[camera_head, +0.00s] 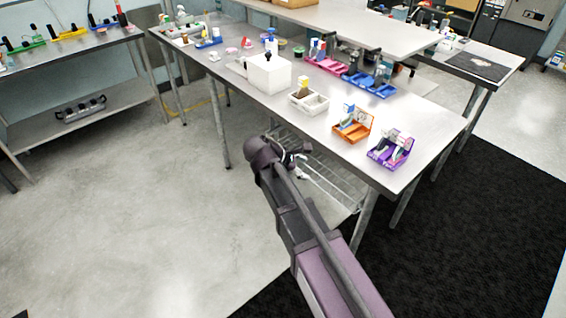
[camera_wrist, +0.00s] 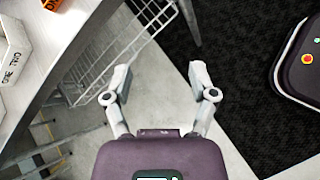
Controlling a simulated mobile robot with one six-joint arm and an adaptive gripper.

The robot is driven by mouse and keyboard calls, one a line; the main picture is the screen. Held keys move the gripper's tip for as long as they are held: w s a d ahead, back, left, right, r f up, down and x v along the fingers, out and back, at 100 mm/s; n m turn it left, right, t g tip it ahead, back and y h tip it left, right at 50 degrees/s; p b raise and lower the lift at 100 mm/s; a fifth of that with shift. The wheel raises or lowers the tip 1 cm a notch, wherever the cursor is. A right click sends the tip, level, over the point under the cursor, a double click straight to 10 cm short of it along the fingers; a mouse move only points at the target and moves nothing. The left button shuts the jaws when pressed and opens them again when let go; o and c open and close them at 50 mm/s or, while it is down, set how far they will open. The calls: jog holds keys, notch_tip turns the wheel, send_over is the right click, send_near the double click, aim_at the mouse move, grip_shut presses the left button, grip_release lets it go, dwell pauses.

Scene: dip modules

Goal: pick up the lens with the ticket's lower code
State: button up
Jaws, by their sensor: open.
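I cannot make out which item is the lens, and no ticket code is readable in either view. On the long steel table (camera_head: 432,118) stand a white tray (camera_head: 316,107), an orange tray (camera_head: 346,135) and a purple tray (camera_head: 378,158), each with small items. In the wrist view, part of the white tray (camera_wrist: 14,62) with dark lettering shows at the left, and an orange corner (camera_wrist: 52,4) shows at the top. My gripper (camera_wrist: 160,72) is open and empty, off the table's front edge. It is small and partly hidden in the head view (camera_head: 300,160).
A white box (camera_head: 268,76) stands on the table, with pink (camera_head: 323,63) and blue trays (camera_head: 372,88) behind. A wire shelf (camera_head: 325,180) lies beneath the table near my gripper. Another bench (camera_head: 75,42) stands at left. Open floor (camera_head: 130,220) lies in front.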

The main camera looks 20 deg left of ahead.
jog(key=s+d+f+m+g+y, duration=0.2)
jog(key=d+m, duration=0.5)
jog(key=d, duration=0.5)
jog(key=s+d+f+m+g+y, duration=0.2)
jog(key=d+m, duration=0.5)
jog(key=d, duration=0.5)
jog(key=s+d+f+m+g+y, duration=0.2)
jog(key=d+m, duration=0.5)
jog(key=d, duration=0.5)
jog(key=shift+s+d+m+g+y, duration=0.2)
jog(key=shift+s+m+g+y, duration=0.2)
jog(key=shift+s, duration=0.1)
jog(key=shift+f, duration=0.1)
jog(key=shift+c, duration=1.2)
